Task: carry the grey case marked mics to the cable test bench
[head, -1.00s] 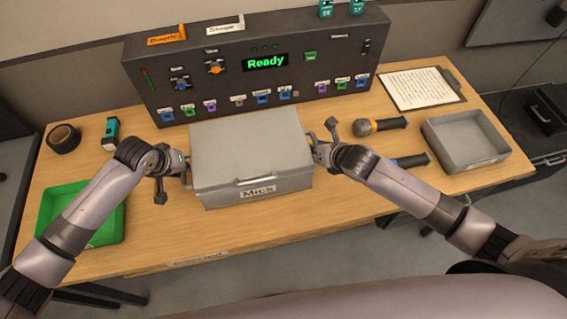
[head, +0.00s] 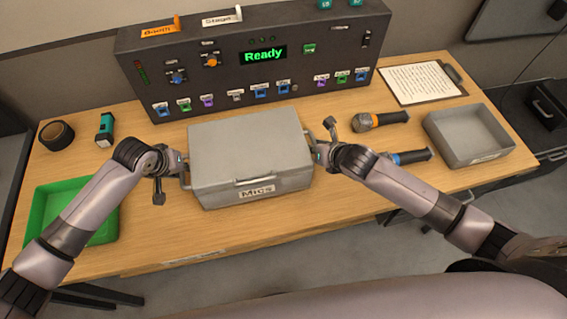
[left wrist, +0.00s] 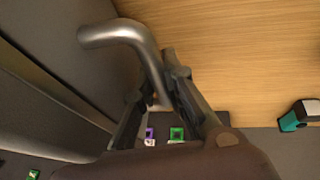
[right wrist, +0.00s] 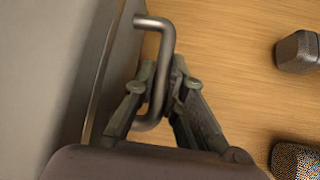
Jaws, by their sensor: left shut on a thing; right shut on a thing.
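The grey case (head: 250,150) marked "Mics" is upright with its lid shut, in the middle of the head view over the wooden bench (head: 340,222). I cannot tell whether its underside touches the top. My left gripper (head: 182,170) is shut on the case's left handle, a bent metal bar (left wrist: 120,32) in the left wrist view. My right gripper (head: 313,158) is shut on the right handle (right wrist: 166,45), clear in the right wrist view. A label (head: 193,257) on the bench's front edge is too small to read.
A dark control panel (head: 225,95) showing "Ready" stands close behind the case. A green tray (head: 40,215), a torch (head: 104,129) and black tape (head: 56,134) are on the left. Microphones (head: 380,121), a grey tray (head: 440,145) and a clipboard (head: 421,83) are on the right.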

